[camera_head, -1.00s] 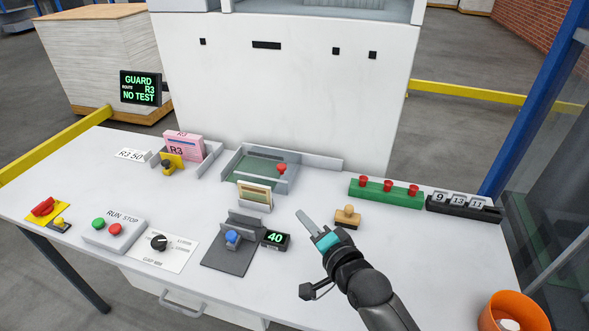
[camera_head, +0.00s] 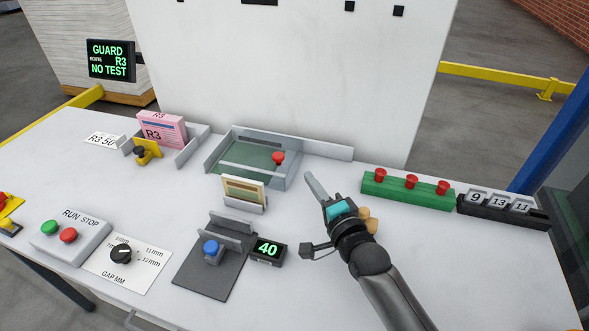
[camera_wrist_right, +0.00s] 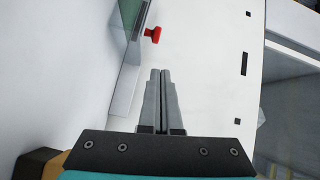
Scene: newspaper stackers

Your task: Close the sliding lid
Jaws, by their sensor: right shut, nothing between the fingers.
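A shallow grey-walled tray (camera_head: 218,151) with a green floor sits at the back middle of the table. A clear lid with a red knob (camera_head: 278,158) is at the tray's right part; how far the lid covers it is hard to tell. The knob also shows in the right wrist view (camera_wrist_right: 153,34), above and left of the fingertips. My right gripper (camera_head: 311,180) is shut and empty, in front and to the right of the knob, apart from it. In the right wrist view its fingers (camera_wrist_right: 161,76) are together. My left gripper is out of view.
A green block with red knobs (camera_head: 408,188) and a black number counter (camera_head: 503,206) stand to the right. A card holder (camera_head: 243,193) is in front of the tray. A wooden stamp (camera_head: 369,221) is partly hidden behind my gripper. A white machine wall (camera_head: 290,80) rises behind.

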